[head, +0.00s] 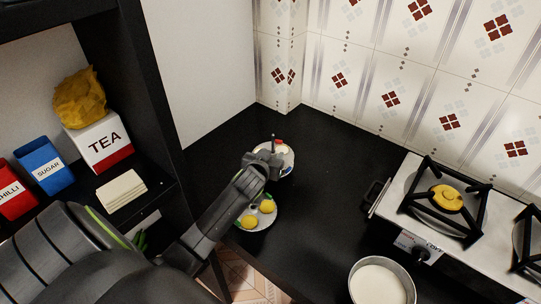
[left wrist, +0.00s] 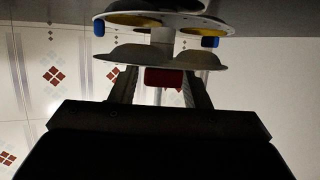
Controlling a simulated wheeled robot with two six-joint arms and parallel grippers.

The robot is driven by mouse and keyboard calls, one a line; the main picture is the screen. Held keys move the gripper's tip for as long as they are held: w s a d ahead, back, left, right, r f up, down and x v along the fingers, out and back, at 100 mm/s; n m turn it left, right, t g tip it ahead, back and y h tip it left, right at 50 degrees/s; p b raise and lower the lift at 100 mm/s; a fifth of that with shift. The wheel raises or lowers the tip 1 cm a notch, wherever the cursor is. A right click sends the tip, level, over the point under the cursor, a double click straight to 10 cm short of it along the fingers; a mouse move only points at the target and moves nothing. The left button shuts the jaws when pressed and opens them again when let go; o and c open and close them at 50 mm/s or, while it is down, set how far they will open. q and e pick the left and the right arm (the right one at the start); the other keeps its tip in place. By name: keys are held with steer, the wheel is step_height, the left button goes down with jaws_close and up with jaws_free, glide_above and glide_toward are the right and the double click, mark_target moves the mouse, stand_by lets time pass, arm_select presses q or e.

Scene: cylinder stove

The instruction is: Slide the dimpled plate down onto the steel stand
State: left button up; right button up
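The dimpled plate (left wrist: 160,58) shows edge-on in the left wrist view, which looks upside down. A red grip (left wrist: 165,78) on it sits between the fingers of my left gripper (left wrist: 160,82). The steel stand's post (left wrist: 162,36) appears in line with the plate's middle; part of it is hidden. Another plate with yellow rounds and blue knobs (left wrist: 160,20) is on the post, apart from the dimpled plate. In the head view my left gripper (head: 272,161) is at the stand's plates (head: 287,158), partly covering them. My right gripper is not in view.
A plate with yellow rounds (head: 258,213) lies on the black counter (head: 315,200), partly behind my left arm. A round pan (head: 382,282) stands at the front. The stove (head: 440,205) is at right, the tea box (head: 103,142) on the left shelf.

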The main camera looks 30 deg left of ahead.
arm_select(q)
steer(key=shift+o, duration=0.3)
steer(key=v, duration=1.7)
steer(key=shift+s+b, duration=0.2)
steer(key=shift+b, duration=0.25)
steer(key=shift+d, duration=0.1)
